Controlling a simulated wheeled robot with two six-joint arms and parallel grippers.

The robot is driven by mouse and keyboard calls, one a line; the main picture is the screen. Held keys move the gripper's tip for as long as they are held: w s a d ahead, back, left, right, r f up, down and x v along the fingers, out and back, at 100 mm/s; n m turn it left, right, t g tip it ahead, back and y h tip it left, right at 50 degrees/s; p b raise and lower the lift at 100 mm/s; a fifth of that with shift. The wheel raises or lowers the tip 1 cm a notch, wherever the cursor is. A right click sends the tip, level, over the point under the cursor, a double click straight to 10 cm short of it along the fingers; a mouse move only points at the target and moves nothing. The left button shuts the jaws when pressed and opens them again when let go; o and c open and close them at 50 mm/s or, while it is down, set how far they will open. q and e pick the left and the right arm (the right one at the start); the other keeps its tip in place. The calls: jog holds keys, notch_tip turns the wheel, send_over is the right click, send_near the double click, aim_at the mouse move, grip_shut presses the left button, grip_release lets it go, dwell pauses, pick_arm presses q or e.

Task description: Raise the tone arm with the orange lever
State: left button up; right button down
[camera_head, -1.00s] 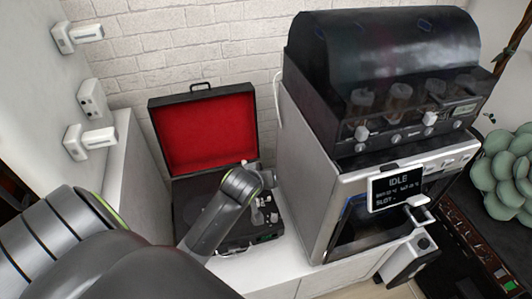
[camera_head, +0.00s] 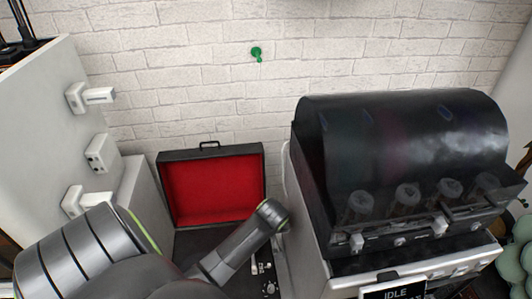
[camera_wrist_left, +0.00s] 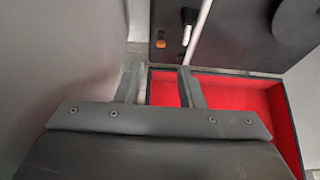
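The record player is an open black case with a red-lined lid (camera_head: 212,188) in the head view, its deck (camera_head: 200,241) partly hidden by my left arm. In the left wrist view the orange lever (camera_wrist_left: 160,43) is a small orange tip on the dark deck (camera_wrist_left: 235,38). A pale tube that looks like the tone arm (camera_wrist_left: 201,32) runs beside it, with a black-and-white piece (camera_wrist_left: 187,24) close by. My left gripper (camera_wrist_left: 159,70) is open and empty, its fingers apart, with the lever showing beyond the gap. I cannot tell the distance. My right gripper is not in view.
A large dark-hooded machine (camera_head: 400,165) stands close to the right of the record player. A white wall panel with grey-white fittings (camera_head: 92,96) is at the left. A brick wall with a green hook (camera_head: 257,53) is behind.

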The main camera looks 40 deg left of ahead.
pick_arm(q)
jog(key=b+x, duration=0.1)
jog(key=x, duration=0.8)
jog(key=shift+a+f, duration=0.1)
jog(key=shift+f, duration=0.1)
grip_shut()
